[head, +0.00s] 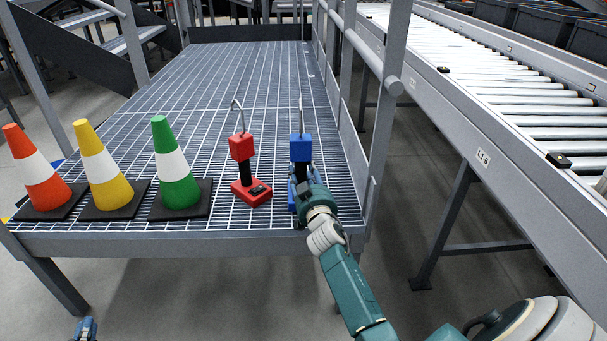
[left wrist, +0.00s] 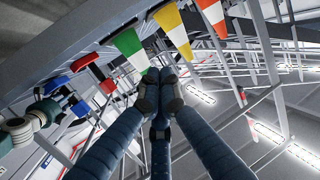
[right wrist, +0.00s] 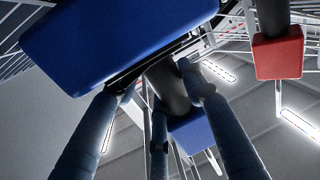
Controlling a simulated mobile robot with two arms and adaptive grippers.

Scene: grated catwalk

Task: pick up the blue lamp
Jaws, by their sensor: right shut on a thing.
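The blue lamp (head: 300,147) stands upright near the front right corner of the grated platform, with a blue box-shaped head, a dark stem and a thin hook on top. My right gripper (head: 304,182) is shut around its stem and hides most of its base. In the right wrist view the fingers (right wrist: 158,82) close on the dark stem, between the large blue base (right wrist: 120,38) and the blue head (right wrist: 190,130). I cannot tell whether the base touches the grating. My left gripper (head: 86,328) is low at the bottom left, its fingertips (left wrist: 159,92) together and empty.
A red lamp (head: 243,147) stands just left of the blue one. Green (head: 178,180), yellow (head: 100,168) and orange (head: 36,172) cones stand further left. A railing (head: 387,85) borders the platform's right side; a roller conveyor (head: 510,100) lies beyond. The grating behind is clear.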

